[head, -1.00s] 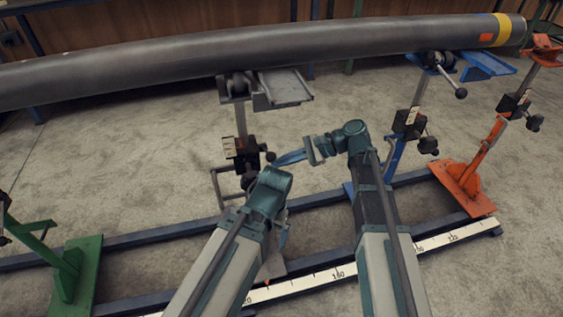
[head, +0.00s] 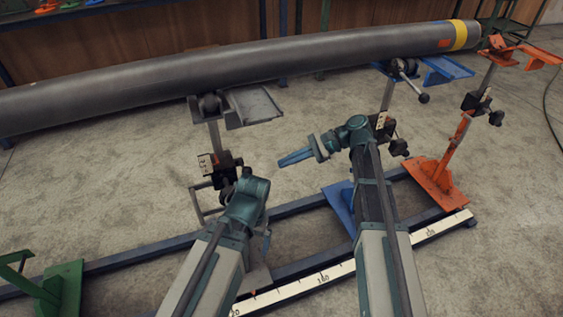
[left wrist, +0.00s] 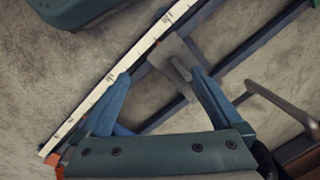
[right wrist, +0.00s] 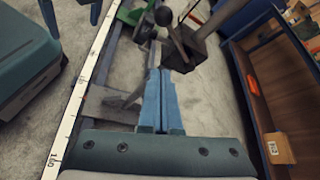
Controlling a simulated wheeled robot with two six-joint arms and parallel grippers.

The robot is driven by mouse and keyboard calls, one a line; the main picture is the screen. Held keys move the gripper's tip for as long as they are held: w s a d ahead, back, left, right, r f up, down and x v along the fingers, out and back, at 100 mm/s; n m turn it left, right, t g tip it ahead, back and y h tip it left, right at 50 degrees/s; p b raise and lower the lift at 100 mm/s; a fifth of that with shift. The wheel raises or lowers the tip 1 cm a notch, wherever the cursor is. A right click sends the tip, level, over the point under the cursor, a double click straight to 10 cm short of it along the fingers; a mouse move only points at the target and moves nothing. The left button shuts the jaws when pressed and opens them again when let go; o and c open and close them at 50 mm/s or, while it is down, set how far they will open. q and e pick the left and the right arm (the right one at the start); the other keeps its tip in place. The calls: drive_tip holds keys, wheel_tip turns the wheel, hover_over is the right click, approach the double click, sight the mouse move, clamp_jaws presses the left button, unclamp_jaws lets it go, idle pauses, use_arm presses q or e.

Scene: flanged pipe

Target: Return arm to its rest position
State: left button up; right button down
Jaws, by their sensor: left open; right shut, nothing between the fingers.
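My right arm (head: 375,215) reaches in from the bottom. Its gripper (head: 294,158) points left in the head view, with blue fingers together and nothing between them. The right wrist view shows the same shut fingers (right wrist: 160,85). My left arm (head: 222,245) is bent at the wrist, and its gripper is mostly hidden behind it in the head view. In the left wrist view the left gripper (left wrist: 160,73) is open and empty above the rail and floor. Both grippers are clear of the long grey pipe (head: 270,62).
A green stand (head: 62,285) is at lower left. A floor rail with a white scale (head: 340,270) runs under my arms. Bare floor lies at right.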

idle(0.4)
drive_tip(key=s+a+f+n+g+h, duration=0.1)
drive_tip(key=s+a+f+n+h, duration=0.3)
drive_tip(key=s+f+n+h, duration=0.6)
drive_tip(key=s+d+f+n+t+h, duration=0.25)
drive_tip(key=s+d+n+h, duration=0.2)
drive_tip(key=s, duration=0.45)
wheel_tip(320, 180, up, 32)
drive_tip(key=p, duration=3.1)
drive_tip(key=shift+g+p, duration=0.35)
drive_tip(key=shift+p, duration=0.05)
drive_tip(key=shift+f+n, duration=0.1)
drive_tip(key=shift+n, duration=0.15)
